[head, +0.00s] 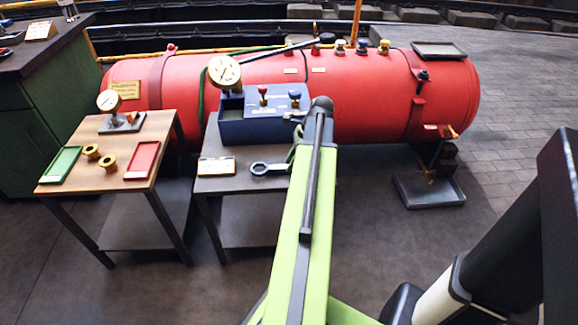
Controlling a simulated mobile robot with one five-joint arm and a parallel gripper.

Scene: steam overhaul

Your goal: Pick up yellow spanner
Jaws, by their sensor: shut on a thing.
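A dark blue-grey spanner (259,169) shows at the right part of the small grey table, its ring end to the left and its handle running right behind my arm. I see no yellow spanner. My green arm reaches forward over the table's right side. My gripper (290,163) is mostly hidden behind the arm; the little that shows is at the spanner's handle, and it is shut on it. The far end of the handle is hidden. I cannot tell whether the spanner touches the tabletop.
A blue box (258,122) with a gauge (224,72) and a small plaque (217,166) are on the grey table. A wooden table (93,178) with green and red trays stands left. A red boiler (350,90) lies behind. Floor at right is open, with a tray (430,192).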

